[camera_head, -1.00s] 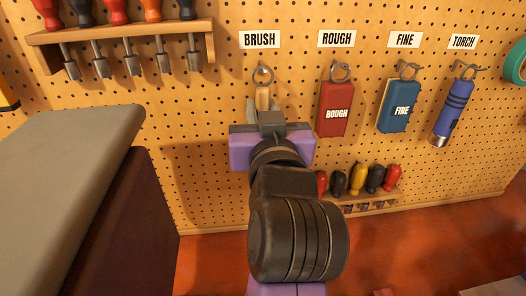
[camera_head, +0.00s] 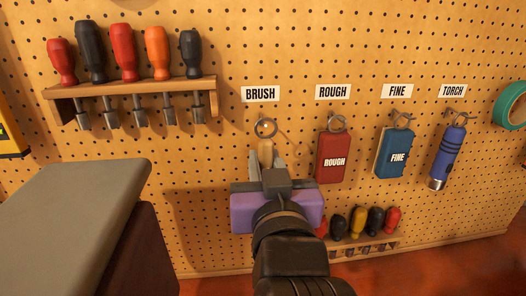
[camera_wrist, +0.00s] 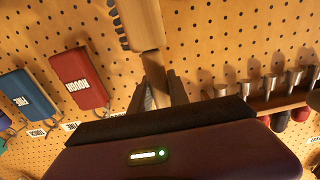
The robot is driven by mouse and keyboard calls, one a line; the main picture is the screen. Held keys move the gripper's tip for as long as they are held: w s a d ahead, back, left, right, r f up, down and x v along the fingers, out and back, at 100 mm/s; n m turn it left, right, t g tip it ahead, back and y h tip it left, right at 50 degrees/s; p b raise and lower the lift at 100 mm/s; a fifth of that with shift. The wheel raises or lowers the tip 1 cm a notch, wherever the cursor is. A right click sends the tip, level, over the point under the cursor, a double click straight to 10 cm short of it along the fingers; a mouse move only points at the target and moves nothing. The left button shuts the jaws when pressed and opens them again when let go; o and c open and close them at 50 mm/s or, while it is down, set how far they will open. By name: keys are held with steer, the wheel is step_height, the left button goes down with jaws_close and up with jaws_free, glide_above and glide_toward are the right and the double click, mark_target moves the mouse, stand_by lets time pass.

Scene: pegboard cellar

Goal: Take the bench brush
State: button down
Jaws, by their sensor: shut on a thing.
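The bench brush hangs under the BRUSH label (camera_head: 260,93) on the pegboard. Its wooden handle (camera_head: 265,152) ends at the top in a ring (camera_head: 266,128), which appears to be at the hook. My gripper (camera_head: 267,166) is shut on the handle below the ring, and hides the lower part of the brush in the head view. In the wrist view, the fingers (camera_wrist: 160,80) close around the handle (camera_wrist: 153,64), and the wider brush head (camera_wrist: 138,24) reaches to the top edge.
A red ROUGH block (camera_head: 333,158), a blue FINE block (camera_head: 396,154) and a blue torch (camera_head: 447,157) hang to the right. A screwdriver rack (camera_head: 135,88) is at upper left, another rack (camera_head: 365,243) lower right. A grey-topped box (camera_head: 75,205) stands at lower left.

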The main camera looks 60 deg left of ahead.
steer(key=p+v, duration=0.3)
steer(key=v, duration=1.2)
steer(key=shift+p, duration=0.3)
steer(key=c, duration=1.8)
jaws_free()
steer(key=shift+c, duration=0.2)
jaws_close()
